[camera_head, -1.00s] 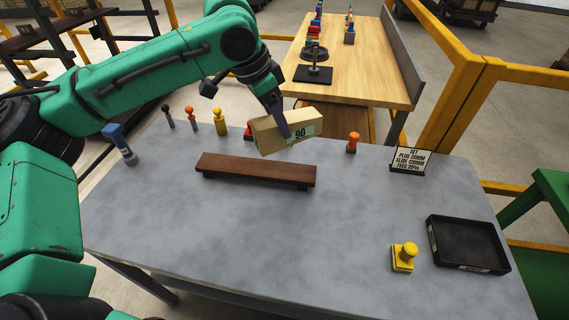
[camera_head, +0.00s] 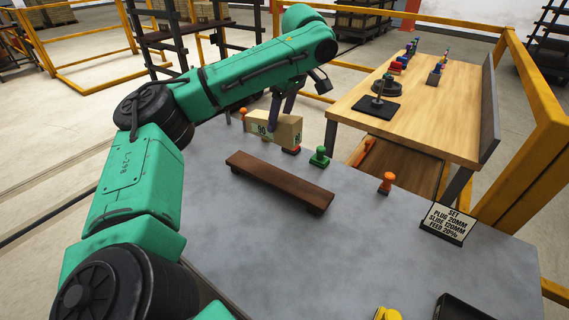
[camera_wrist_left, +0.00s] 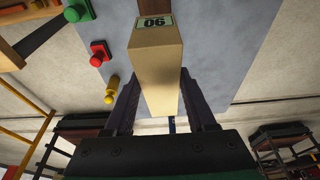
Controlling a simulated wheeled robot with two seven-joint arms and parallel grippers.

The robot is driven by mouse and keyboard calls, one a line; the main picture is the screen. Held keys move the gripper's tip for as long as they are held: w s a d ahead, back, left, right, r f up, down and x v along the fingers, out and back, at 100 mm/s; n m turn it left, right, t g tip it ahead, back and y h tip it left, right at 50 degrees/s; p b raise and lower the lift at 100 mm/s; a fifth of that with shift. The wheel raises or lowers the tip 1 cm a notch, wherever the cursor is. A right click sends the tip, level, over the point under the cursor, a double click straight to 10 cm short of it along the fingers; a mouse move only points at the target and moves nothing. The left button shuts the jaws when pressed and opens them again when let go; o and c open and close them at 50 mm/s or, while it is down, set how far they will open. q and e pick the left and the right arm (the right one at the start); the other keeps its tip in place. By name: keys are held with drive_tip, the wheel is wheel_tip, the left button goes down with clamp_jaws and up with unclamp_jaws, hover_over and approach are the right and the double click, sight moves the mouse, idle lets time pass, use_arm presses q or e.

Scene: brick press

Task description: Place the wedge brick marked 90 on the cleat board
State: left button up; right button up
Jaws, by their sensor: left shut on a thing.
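The tan wedge brick marked 90 (camera_head: 287,131) is held in the air by my left gripper (camera_head: 278,122), above the far edge of the grey table. Its 90 labels show on two faces in the head view. In the left wrist view the brick (camera_wrist_left: 157,60) sits between the two dark fingers of the gripper (camera_wrist_left: 160,100), with its label at the far end. The dark brown cleat board (camera_head: 280,181) lies on the grey table, nearer than the brick and apart from it. Its top is bare. My right gripper is not in view.
Red (camera_head: 291,150), green (camera_head: 320,157) and orange (camera_head: 387,182) knobbed pieces stand along the table's far side. A sign (camera_head: 449,221), a yellow piece (camera_head: 387,314) and a black tray (camera_head: 465,308) are at right. The grey table (camera_head: 330,245) is clear before the board.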

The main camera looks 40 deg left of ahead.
sight(292, 130)
use_arm(q)
wheel_tip(292, 130, down, 14)
drive_tip(key=shift+w, duration=0.15)
drive_tip(key=o, duration=1.3)
drive_tip(key=shift+d, duration=0.1)
drive_tip(key=shift+c, duration=0.2)
drive_tip(key=v, duration=1.2)
